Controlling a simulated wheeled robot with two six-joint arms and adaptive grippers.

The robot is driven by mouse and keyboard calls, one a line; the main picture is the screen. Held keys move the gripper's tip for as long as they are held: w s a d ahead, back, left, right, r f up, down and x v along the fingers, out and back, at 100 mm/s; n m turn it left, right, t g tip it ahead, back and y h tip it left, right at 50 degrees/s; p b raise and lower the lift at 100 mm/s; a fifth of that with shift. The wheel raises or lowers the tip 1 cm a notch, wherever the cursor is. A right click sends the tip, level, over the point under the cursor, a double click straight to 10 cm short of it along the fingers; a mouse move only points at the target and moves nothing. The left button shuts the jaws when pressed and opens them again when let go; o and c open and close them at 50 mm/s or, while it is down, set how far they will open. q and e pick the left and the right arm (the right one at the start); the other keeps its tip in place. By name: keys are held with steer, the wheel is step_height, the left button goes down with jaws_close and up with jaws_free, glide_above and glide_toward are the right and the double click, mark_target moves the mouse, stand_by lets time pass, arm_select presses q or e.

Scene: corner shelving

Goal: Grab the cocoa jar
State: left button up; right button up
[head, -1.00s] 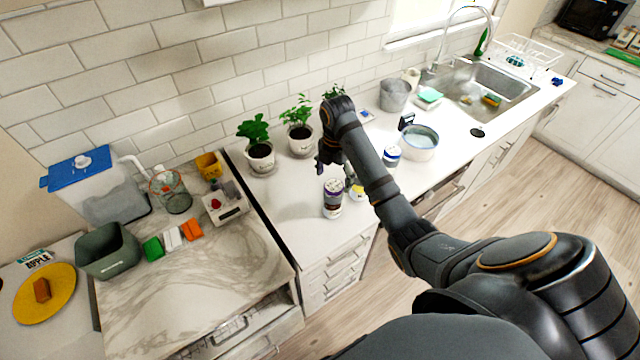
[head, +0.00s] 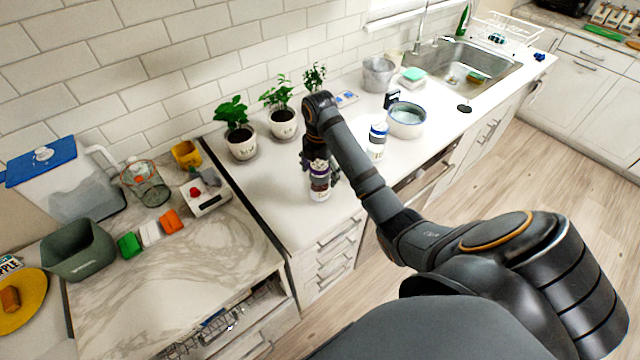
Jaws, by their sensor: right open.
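A jar with a purple lid and a dark label band (head: 319,184) stands upright on the white counter near its front edge; its label is too small to read, but it is the likeliest cocoa jar. My right gripper (head: 312,162) is open and low, right behind this jar, partly hidden by it and by my arm. I cannot tell whether the fingers touch the jar. A white jar with a blue lid and band (head: 377,141) stands to the right, beyond my forearm. My left gripper is not in view.
Potted plants (head: 240,142) stand along the tiled wall behind. A round pot (head: 406,121) and a grey bucket (head: 378,75) are farther right, before the sink (head: 455,68). A scale (head: 205,196) and a green bin (head: 78,250) stand on the marble counter at left.

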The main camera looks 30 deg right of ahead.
step_height(320, 180, down, 3)
steer(key=shift+a+r+p, duration=0.1)
steer(key=shift+r+p, duration=0.05)
steer(key=shift+p, duration=0.4)
steer(key=shift+f, duration=0.2)
steer(key=c, duration=1.3)
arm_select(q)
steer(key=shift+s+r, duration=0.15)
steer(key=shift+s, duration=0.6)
arm_select(e)
steer(key=shift+c, duration=0.2)
steer(key=shift+r, duration=0.1)
